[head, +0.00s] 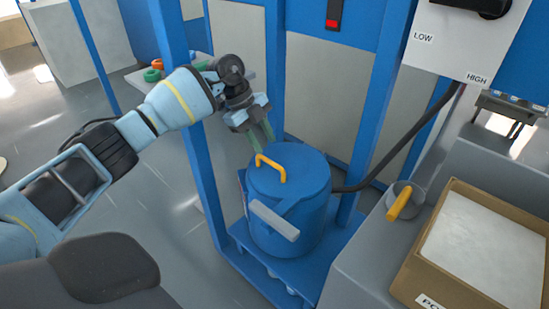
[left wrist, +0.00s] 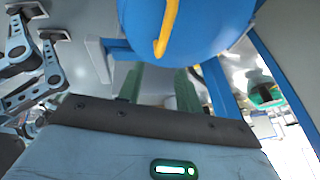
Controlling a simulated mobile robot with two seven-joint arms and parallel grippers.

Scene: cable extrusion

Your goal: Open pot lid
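A blue pot (head: 290,215) stands on a blue shelf, with its blue lid (head: 300,172) on top. The lid has a yellow handle (head: 272,162). In the left wrist view the lid (left wrist: 215,22) and its handle (left wrist: 169,22) show at the top edge, past the fingertips. My left gripper (head: 262,144) is just above and behind the handle in the head view, its green fingers pointing down. The left wrist view shows its fingers (left wrist: 160,80) apart with nothing between them. My right gripper is not identifiable in either view.
Blue posts (head: 358,110) stand around the pot. A dark cable runs from its right side up to a LOW/HIGH control box (head: 462,38). At right are a grey cup with a yellow handle (head: 399,204) and a cardboard box of white material (head: 485,245). The floor at left is open.

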